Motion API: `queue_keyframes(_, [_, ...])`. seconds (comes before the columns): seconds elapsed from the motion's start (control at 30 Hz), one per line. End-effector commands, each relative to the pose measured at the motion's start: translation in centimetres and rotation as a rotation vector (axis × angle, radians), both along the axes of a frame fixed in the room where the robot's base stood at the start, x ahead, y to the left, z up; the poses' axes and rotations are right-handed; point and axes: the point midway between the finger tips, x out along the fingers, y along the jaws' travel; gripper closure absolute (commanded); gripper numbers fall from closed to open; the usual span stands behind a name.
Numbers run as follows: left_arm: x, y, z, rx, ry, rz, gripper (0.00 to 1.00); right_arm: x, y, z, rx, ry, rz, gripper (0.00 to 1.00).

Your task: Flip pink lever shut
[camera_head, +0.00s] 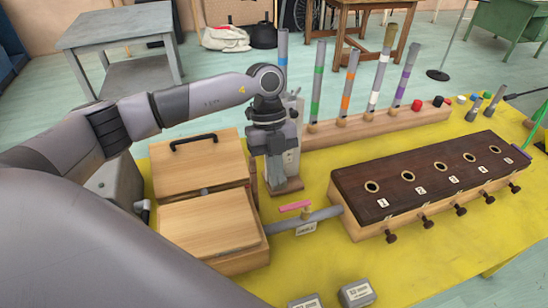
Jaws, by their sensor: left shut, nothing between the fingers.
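The pink lever (295,206) sits on a short brass-coloured stem above a grey pipe (322,215). The lever looks roughly in line with the pipe, which joins a wooden box (212,226) at left to the long dark-topped box (420,180) at right. A small white label hangs below the lever. My left gripper (275,180) points down, behind and a little left of the lever, apart from it. It is shut and empty; its fingertips are hard to make out against the grey device behind. My right gripper is out of view.
A grey device on a wooden base (287,187) stands close beside my left gripper. A wooden case with a black handle (195,165) is at left. Coloured tubes stand in a wooden rack (375,127) behind. Small grey blocks (357,293) lie in front. The yellow tabletop (430,255) is clear at front right.

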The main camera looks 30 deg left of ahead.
Motion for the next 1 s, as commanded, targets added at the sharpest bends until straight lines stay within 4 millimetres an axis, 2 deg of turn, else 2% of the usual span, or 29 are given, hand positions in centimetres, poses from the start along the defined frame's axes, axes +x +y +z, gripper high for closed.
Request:
queue_keyframes(0.03, [-0.2,-0.2,-1.4,-0.001,-0.001,-0.001,1.0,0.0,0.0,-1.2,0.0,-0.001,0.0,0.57])
queue_keyframes(0.1, [-0.4,-0.5,-2.3,-0.001,-0.001,-0.001,1.0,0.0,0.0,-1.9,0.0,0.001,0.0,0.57])
queue_keyframes(0.3, [-0.9,-1.1,-3.8,-0.001,-0.002,0.0,1.0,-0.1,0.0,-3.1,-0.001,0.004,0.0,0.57])
queue_keyframes(0.77, [-1.0,-1.2,-4.0,-0.001,-0.002,0.0,1.0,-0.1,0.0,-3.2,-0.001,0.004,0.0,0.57])
queue_keyframes(1.0, [-0.5,-1.6,-4.0,-0.001,-0.003,0.013,1.0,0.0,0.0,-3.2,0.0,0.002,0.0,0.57])
